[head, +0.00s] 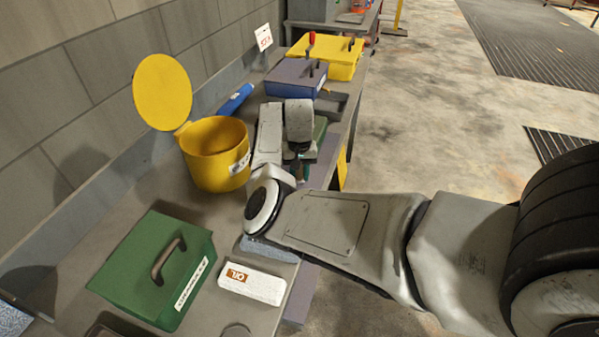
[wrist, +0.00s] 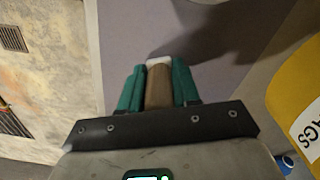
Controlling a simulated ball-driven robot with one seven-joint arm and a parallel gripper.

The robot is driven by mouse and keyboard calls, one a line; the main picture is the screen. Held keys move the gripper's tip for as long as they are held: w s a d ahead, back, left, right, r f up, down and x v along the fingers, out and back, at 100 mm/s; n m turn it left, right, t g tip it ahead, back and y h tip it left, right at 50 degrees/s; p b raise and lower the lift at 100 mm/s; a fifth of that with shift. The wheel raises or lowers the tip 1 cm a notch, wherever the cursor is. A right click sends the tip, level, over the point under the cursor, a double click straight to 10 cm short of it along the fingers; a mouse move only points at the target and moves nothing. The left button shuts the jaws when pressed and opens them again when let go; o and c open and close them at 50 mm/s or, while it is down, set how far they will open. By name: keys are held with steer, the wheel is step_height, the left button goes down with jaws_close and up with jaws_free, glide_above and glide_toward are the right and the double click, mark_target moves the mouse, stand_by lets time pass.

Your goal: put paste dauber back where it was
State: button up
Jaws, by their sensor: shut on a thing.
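The paste dauber (wrist: 158,92) shows in the wrist view as a brown handle with a pale end. My gripper (wrist: 156,72) has its teal fingers shut on it from both sides, over a flat purple-grey surface. I cannot tell whether the dauber touches that surface. In the head view my gripper (head: 304,166) is mostly hidden by my arm, over the bench beside the yellow rag bin (head: 215,155), and the dauber cannot be made out.
The bin's lid (head: 162,92) stands open. A green case (head: 150,275) and a white box marked OIL (head: 254,284) are nearer. A blue case (head: 294,80), a yellow case (head: 335,52) and a blue roll (head: 236,100) are farther back. Floor lies right of the bench.

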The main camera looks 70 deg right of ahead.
steer(key=shift+f, duration=0.1)
steer(key=o, duration=1.1)
steer(key=shift+c, duration=0.2)
step_height(320, 180, up, 12)
steer(key=shift+r+b, duration=0.15)
steer(key=shift+b, duration=0.45)
